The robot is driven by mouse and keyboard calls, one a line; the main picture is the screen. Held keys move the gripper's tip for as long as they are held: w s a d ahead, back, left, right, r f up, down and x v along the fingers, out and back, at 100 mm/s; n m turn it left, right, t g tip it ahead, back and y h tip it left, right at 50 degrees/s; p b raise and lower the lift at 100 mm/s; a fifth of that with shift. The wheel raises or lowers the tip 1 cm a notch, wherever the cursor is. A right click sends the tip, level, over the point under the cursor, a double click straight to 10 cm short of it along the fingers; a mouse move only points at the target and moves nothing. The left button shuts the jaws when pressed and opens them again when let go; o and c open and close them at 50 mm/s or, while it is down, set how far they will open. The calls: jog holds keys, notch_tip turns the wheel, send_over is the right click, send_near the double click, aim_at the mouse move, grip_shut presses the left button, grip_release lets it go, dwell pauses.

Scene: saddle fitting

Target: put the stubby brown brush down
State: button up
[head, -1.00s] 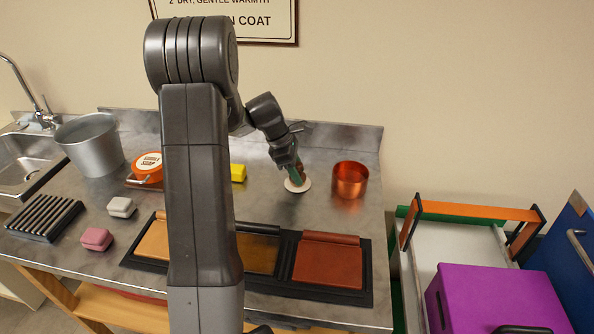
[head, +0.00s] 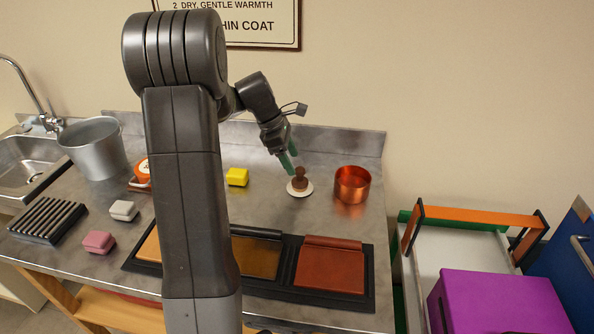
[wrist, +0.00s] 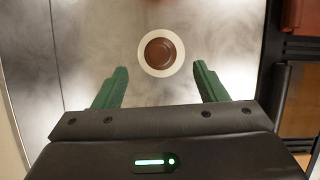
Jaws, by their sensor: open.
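The stubby brown brush (head: 299,180) stands upright on a round white disc (head: 306,193) on the metal counter. In the wrist view the brush (wrist: 160,53) shows from above as a brown round top, with the white disc (wrist: 143,62) as a ring around it. My gripper (head: 290,160) is above the brush, its green fingers apart from it. In the wrist view my gripper (wrist: 160,84) is open, with nothing between its fingers, and the brush lies beyond the fingertips.
A copper pot (head: 352,186) stands just right of the brush. A yellow block (head: 237,177) is to the left. A black tray (head: 369,280) with leather panels lies in front. A grey bucket (head: 93,150) and slotted rack (head: 47,221) are far left. Bare counter surrounds the disc.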

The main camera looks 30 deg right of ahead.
aim_at(301, 169)
jog(key=v, duration=0.5)
jog(key=shift+a+r, duration=0.1)
jog(key=x, duration=1.2)
jog(key=shift+s+f, duration=0.1)
jog(key=shift+f, duration=0.25)
jog(key=shift+r, duration=2.15)
